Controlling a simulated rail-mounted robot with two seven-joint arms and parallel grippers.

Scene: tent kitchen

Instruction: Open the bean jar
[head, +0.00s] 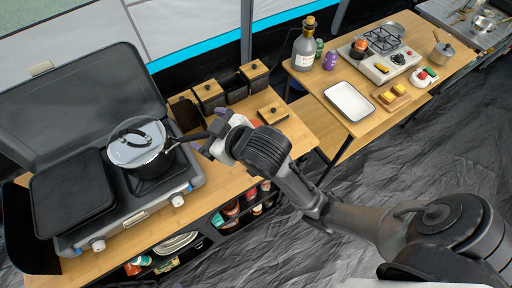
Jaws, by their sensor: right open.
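Several square dark jars with wooden lids stand in a row at the back of the wooden counter: one jar (209,96), a darker jar (236,90) and a jar (255,77) at the right end. A wooden lid with a dark knob (271,113) shows to the right of the row; I cannot tell whether it lies loose or tops a jar. I cannot tell which jar holds beans. My right gripper (204,139) is open, in front of the row near the pot's handle. Its wrist hides part of the counter. My left gripper is not in view.
A lidded pot (137,146) sits on the camp stove (141,214) at left, its handle near my right gripper. A second table at right holds a white tray (349,102), a bottle (304,50) and a small burner (386,59). Shelves with cans lie below the counter.

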